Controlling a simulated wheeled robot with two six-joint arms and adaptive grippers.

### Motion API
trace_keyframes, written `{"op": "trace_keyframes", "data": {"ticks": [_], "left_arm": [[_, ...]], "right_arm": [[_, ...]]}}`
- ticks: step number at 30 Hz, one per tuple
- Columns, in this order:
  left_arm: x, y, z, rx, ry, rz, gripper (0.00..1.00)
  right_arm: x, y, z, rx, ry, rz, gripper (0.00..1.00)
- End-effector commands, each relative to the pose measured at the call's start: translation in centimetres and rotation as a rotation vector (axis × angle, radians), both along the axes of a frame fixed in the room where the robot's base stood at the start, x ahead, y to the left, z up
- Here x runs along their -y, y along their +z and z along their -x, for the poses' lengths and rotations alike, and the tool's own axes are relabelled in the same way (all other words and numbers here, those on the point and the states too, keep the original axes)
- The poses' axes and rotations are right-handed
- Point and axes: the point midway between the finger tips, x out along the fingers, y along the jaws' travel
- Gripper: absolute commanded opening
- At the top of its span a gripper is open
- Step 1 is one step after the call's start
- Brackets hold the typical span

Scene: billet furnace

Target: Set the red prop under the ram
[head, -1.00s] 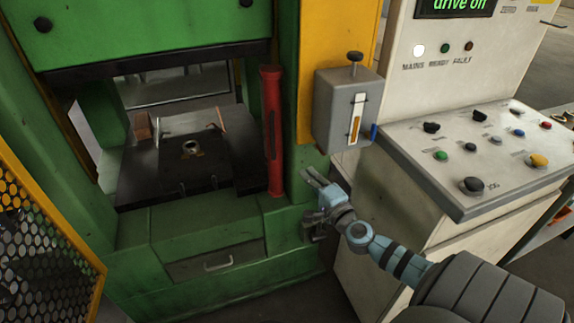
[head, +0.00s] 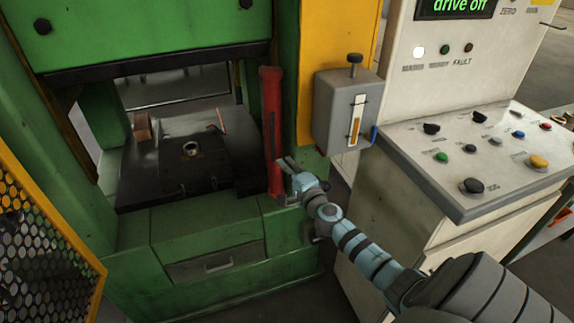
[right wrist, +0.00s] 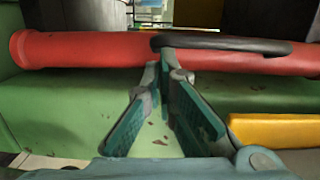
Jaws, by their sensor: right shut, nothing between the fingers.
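The red prop (head: 271,135) stands upright at the right side of the press opening, against the green frame. It has a dark handle on its side. In the right wrist view the prop (right wrist: 90,52) lies across the picture, with the dark handle (right wrist: 215,42) at its middle. My right gripper (head: 287,180) is at the prop's lower right side. In the right wrist view its fingertips (right wrist: 165,65) meet in front of the handle, with nothing between them; contact is unclear. The ram (head: 160,63), with a dark lower edge, is above the bed. My left gripper is out of view.
The dark press bed (head: 150,180) has a round hole fitting and a small brown block (head: 142,126). A grey gauge box (head: 335,110) hangs right of the prop. The control console (head: 470,160) is further right. A yellow mesh guard (head: 40,240) is at left.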

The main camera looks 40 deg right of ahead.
Motion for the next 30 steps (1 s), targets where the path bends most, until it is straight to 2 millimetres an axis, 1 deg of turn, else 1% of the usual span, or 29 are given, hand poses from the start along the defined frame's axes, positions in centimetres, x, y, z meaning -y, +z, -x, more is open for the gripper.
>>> {"op": "trace_keyframes", "data": {"ticks": [5,17,30], "left_arm": [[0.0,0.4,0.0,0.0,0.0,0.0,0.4],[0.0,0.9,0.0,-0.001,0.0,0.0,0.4],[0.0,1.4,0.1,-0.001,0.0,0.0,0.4]], "right_arm": [[-0.7,0.1,-0.1,0.001,-0.034,-0.003,0.0],[-1.6,0.1,-0.3,0.001,-0.087,-0.003,0.0],[-3.0,0.1,-0.7,0.001,-0.173,-0.003,0.0]]}}
